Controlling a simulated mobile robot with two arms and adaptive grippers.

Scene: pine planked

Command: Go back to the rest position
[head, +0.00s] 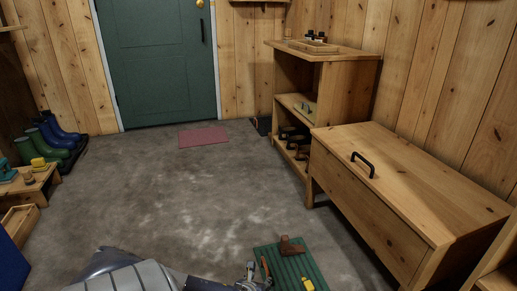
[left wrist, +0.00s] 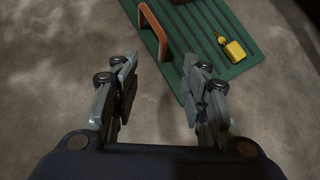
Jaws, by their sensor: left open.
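My left gripper (head: 256,277) reaches in at the bottom of the head view, beside the left edge of a green ribbed mat (head: 284,263). In the left wrist view the left gripper (left wrist: 163,90) is open, with nothing between its fingers. It is above the grey floor, with the mat (left wrist: 205,45) just beyond the fingertips. On the mat are a brown wooden-looking object (head: 291,246), an orange-brown handle-shaped item (left wrist: 153,32) and a small yellow item (left wrist: 235,50). My right gripper is not in view.
A wooden chest (head: 400,185) with a black handle stands at right, next to a shelf unit (head: 325,58). Boots (head: 58,148) and a low bench (head: 38,186) are at left. A green door (head: 157,60) and red doormat (head: 203,137) are at the back. The middle floor is clear.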

